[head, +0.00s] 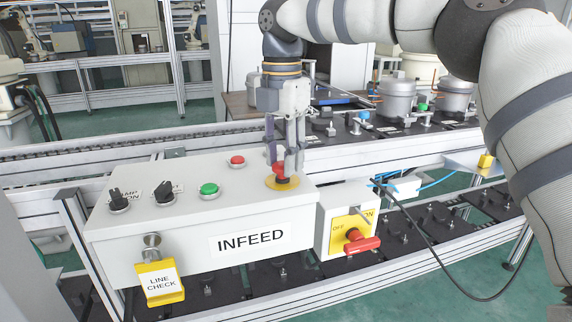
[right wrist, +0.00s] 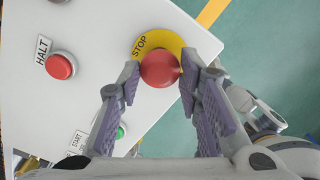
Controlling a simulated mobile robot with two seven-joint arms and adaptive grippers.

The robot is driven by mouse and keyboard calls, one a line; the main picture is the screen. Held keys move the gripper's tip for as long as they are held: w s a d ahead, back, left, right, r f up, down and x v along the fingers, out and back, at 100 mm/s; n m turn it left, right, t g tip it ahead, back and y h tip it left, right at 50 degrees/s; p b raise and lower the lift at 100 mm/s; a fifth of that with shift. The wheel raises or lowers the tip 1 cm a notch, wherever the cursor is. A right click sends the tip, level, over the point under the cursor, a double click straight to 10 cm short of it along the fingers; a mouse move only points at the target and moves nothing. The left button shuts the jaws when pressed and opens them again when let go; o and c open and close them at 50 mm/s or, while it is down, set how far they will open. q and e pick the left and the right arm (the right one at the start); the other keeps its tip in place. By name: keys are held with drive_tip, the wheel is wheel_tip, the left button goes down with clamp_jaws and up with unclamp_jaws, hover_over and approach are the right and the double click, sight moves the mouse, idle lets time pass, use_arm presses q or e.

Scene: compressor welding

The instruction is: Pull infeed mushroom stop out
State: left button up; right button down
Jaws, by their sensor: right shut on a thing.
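The infeed mushroom stop is a red knob (head: 279,170) on a yellow ring, at the right end of the white INFEED box (head: 150,232). The knob also shows in the right wrist view (right wrist: 159,68), with the word STOP on its ring. My right gripper (head: 286,166) points down from above and is shut on the knob, one finger on each side. The fingertips also show in the right wrist view (right wrist: 160,80). Part of the knob is hidden by the fingers in the head view. My left gripper is not in view.
The box top also bears a red button (head: 237,160), a green button (head: 208,190) and two black selector switches (head: 119,200). A yellow LINE CHECK tag (head: 160,284) hangs in front. A red rotary switch (head: 361,242) is to the right. A conveyor (head: 120,147) runs behind.

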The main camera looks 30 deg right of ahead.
sight(282, 162)
drive_tip(key=shift+r, duration=0.3)
drive_tip(key=c, duration=1.1)
unclamp_jaws()
wheel_tip(282, 162, up, 8)
drive_tip(key=shift+f, duration=0.25)
drive_tip(key=shift+f, duration=0.1)
